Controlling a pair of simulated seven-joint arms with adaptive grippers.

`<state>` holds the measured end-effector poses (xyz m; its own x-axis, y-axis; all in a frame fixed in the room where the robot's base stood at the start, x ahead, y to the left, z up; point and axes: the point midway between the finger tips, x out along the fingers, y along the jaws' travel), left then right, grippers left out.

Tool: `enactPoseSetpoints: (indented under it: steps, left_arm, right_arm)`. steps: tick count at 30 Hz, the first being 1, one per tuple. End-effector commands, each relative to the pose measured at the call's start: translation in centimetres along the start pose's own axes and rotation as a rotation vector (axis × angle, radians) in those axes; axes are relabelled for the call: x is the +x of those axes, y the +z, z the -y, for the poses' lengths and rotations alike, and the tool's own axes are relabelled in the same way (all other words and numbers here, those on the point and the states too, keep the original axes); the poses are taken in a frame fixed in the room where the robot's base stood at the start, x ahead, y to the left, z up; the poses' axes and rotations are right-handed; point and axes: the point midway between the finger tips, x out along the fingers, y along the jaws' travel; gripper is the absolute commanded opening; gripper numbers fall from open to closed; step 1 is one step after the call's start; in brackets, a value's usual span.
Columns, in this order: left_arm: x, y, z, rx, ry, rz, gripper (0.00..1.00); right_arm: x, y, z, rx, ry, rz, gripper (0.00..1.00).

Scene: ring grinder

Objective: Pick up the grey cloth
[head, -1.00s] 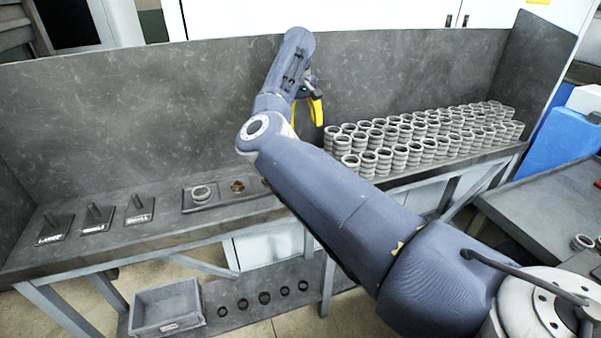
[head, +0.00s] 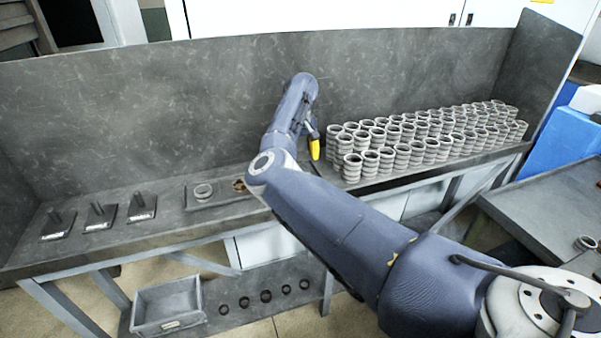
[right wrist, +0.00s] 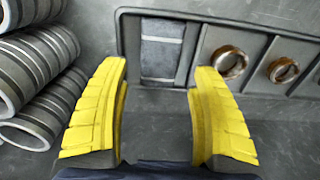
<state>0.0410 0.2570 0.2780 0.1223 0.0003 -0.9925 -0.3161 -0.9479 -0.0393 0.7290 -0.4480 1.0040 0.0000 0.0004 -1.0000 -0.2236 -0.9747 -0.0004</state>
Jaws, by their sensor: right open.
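The grey cloth (right wrist: 161,52) looks like a flat grey folded piece in the left compartment of a dark tray (right wrist: 128,40) in the right wrist view. In the head view my right arm hides it. My right gripper (right wrist: 160,72) is open and empty, with its yellow fingertips on either side of the cloth's near end in the picture. I cannot tell how high above the tray they are. In the head view only part of the right gripper (head: 315,148) shows, over the bench behind my arm. My left gripper is in neither view.
Stacks of metal rings (head: 430,142) stand close right of the right gripper. The tray also holds a shiny ring (right wrist: 229,62) and a brownish ring (right wrist: 283,70). Labelled posts (head: 100,212) stand on the left of the bench. A back wall (head: 150,110) rises behind.

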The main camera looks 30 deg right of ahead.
Motion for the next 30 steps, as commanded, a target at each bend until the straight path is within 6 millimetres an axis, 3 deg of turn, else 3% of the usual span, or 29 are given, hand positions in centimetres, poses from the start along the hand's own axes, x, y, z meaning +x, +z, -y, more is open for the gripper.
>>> enactPoseSetpoints:
  steps: [5,16,27,30]
  left_arm:
    - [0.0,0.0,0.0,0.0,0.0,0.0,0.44]
    - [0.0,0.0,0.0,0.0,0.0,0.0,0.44]
    - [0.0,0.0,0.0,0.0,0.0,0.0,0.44]
    - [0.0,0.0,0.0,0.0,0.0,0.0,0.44]
  right_arm:
    - [0.8,0.0,0.0,0.0,0.001,0.001,0.64]
    - [4.9,0.0,0.0,-0.001,0.001,0.002,0.64]
    - [5.4,0.0,0.0,0.0,0.0,0.0,0.66]
    - [5.4,0.0,0.0,0.0,0.0,0.0,0.54]
